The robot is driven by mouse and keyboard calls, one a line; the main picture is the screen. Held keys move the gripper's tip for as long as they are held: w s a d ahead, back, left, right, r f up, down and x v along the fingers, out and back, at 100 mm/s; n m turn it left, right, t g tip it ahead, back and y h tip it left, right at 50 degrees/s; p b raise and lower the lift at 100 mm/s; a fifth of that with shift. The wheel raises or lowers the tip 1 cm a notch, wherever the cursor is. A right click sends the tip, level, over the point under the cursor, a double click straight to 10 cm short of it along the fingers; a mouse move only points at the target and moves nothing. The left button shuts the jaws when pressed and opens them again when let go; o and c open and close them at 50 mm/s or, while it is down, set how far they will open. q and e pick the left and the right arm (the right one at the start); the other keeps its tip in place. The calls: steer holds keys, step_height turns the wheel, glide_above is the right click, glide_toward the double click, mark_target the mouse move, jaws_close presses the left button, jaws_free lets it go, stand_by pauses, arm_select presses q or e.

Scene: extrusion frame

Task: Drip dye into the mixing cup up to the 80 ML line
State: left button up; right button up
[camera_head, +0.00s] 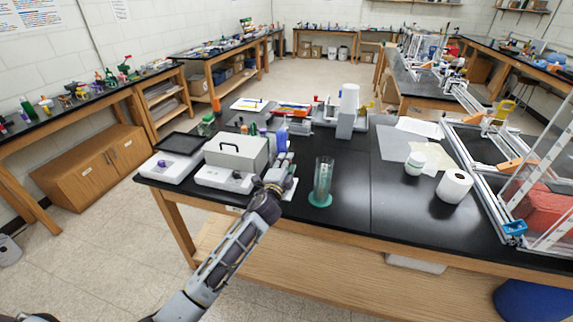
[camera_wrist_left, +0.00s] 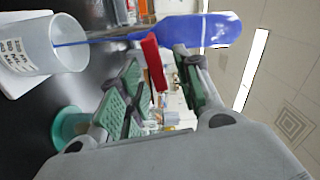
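My left gripper (camera_head: 275,182) is over the near table edge in the head view. In the left wrist view its green-padded fingers (camera_wrist_left: 160,82) stand apart, with a red bar-like piece (camera_wrist_left: 154,63) showing between them; I cannot tell its depth or what it belongs to. A translucent cup with a printed label (camera_wrist_left: 52,43) is at upper left there. A blue dropper-like piece (camera_wrist_left: 200,29) has a thin stem whose end overlaps the cup; whether it is inside is unclear. The cup is largely hidden by the gripper in the head view. My right gripper is out of view.
A clear cylinder with a green base (camera_head: 322,185) stands just right of my gripper. A grey box-like device (camera_head: 237,152) and a white scale (camera_head: 170,166) stand left. A white jar (camera_head: 415,163) and a paper roll (camera_head: 454,186) stand right. The black tabletop between is clear.

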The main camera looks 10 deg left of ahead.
arm_select(q)
steer(key=shift+s, duration=0.15)
steer(key=s, duration=1.1)
steer(key=shift+s+a, duration=0.15)
steer(key=shift+s, duration=0.15)
stand_by(0.5)
steer(key=shift+n, duration=0.3)
